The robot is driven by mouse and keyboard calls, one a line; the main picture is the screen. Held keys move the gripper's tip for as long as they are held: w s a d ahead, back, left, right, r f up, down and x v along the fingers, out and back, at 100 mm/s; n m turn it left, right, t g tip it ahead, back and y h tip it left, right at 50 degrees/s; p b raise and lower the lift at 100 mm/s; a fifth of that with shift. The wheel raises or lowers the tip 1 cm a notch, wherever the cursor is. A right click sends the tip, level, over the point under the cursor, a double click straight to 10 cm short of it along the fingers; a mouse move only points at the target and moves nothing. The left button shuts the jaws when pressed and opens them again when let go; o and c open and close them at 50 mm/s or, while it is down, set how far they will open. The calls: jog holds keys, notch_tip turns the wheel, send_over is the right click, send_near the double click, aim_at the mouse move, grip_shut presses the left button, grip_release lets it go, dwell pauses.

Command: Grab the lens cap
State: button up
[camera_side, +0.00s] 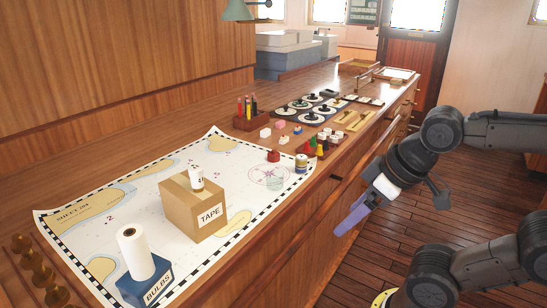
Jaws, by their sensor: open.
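I cannot pick out the lens cap with certainty; several small dark round pieces (311,118) stand on pale discs on the far part of the wooden counter, too small to tell apart. My gripper (350,219), with bluish-purple fingers, hangs off the right edge of the counter, beside its drawer fronts and above the floor. It is open, and no object shows between its fingers. It is apart from everything on the counter top.
A chart (130,189) covers the near counter. On it stand a cardboard TAPE box (186,214), with a small white cylinder on top, and a blue BULBS box (143,284) bearing a white roll (133,250). A pencil holder (251,120), small blocks and game pieces crowd the middle.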

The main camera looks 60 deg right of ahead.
jog(key=shift+o, duration=0.2)
jog(key=w+d+r+m+t+h, duration=0.1)
jog(key=w+d+r+m, duration=0.2)
jog(key=w+r, duration=0.75)
jog(key=w+d+r+m+h, duration=0.1)
jog(key=w+d+r, duration=0.15)
jog(key=w, duration=0.35)
jog(key=w+d+r+m, duration=0.2)
jog(key=w+d, duration=0.2)
jog(key=w, duration=0.3)
jog(key=m+g+h, duration=0.1)
jog(key=m+g, duration=0.2)
send_over(274, 152)
jog(key=s+a, duration=0.2)
jog(key=f, duration=2.1)
jog(key=shift+w+d+f, duration=0.1)
jog(key=shift+w+d, duration=0.1)
jog(key=shift+d, duration=0.05)
jog(key=shift+x, duration=2.95)
